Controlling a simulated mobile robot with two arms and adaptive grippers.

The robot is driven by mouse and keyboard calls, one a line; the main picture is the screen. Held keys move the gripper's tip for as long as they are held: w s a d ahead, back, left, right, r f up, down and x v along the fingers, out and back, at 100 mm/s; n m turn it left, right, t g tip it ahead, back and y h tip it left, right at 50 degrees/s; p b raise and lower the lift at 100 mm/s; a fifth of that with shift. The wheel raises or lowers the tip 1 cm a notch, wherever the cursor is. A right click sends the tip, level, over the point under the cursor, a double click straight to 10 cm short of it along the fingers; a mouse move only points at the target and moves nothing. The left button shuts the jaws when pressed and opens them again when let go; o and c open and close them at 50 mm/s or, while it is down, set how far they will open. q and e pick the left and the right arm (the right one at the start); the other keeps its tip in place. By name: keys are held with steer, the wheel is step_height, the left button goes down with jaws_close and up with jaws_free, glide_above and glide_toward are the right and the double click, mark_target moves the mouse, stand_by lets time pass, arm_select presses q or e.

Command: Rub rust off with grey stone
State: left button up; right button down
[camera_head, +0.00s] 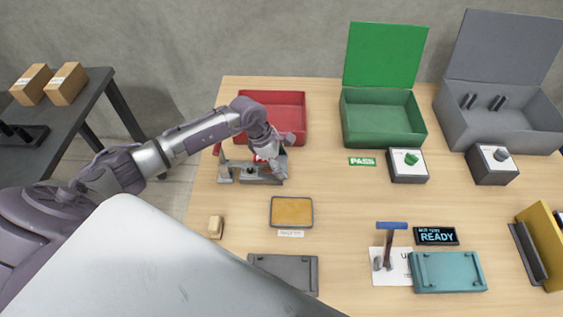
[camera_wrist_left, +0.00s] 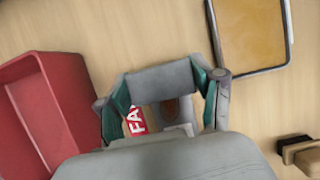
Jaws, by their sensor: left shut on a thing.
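My left gripper (camera_head: 272,164) is over the grey metal fixture (camera_head: 228,170), in front of the red bin. In the left wrist view its fingers (camera_wrist_left: 160,92) are shut on a grey block (camera_wrist_left: 160,80), which looks like the grey stone. A dark brown rust patch (camera_wrist_left: 172,110) shows on a grey surface between the fingers, right beside the block. I cannot tell whether block and rust touch. The gripper body hides much of that surface. My right gripper is not in view.
The red bin (camera_head: 300,118) stands just behind the fixture. A tray with an orange-brown pad (camera_head: 292,211) and a small tan brush (camera_head: 216,227) lie in front. A green box (camera_head: 384,120), a hammer (camera_head: 390,245) and a teal plate (camera_head: 448,272) are farther right.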

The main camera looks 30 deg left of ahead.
arm_select(q)
steer(key=shift+a+f+b, duration=0.15)
steer(key=shift+f+b, duration=0.25)
steer(key=shift+f, duration=0.15)
